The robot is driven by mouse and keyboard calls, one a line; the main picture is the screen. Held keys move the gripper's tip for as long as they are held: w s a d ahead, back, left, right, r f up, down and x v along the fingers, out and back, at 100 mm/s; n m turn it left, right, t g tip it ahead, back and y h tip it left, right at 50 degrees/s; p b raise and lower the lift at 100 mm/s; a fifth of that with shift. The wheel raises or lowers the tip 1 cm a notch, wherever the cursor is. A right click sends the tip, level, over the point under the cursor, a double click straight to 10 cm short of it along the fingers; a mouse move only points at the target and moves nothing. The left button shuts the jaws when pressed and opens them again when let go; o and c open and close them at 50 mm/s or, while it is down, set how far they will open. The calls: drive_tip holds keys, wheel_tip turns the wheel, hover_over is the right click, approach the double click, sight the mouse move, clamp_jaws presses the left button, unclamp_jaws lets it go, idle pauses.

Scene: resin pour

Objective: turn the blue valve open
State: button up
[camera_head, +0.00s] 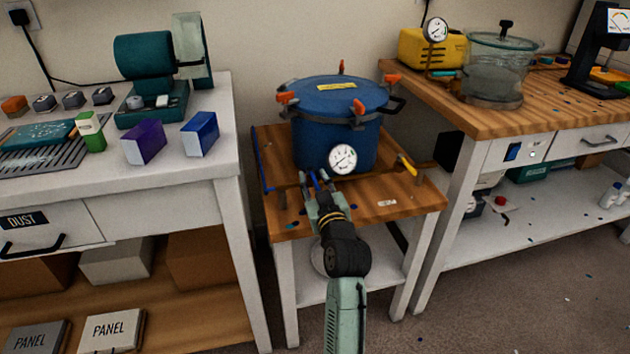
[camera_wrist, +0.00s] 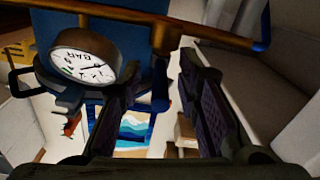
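Fine contact with the pipe cannot be told.
The blue pot (camera_head: 336,115) with orange clamp knobs stands on a small wooden table (camera_head: 420,198). The pressure gauge (camera_head: 342,159) is close beside my gripper and shows in the wrist view (camera_wrist: 84,57). A yellow handle (camera_head: 407,164) is at the pipe's right. Benches flank both sides.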

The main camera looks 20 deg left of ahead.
clamp_jaws()
idle(0.3)
idle(0.6)
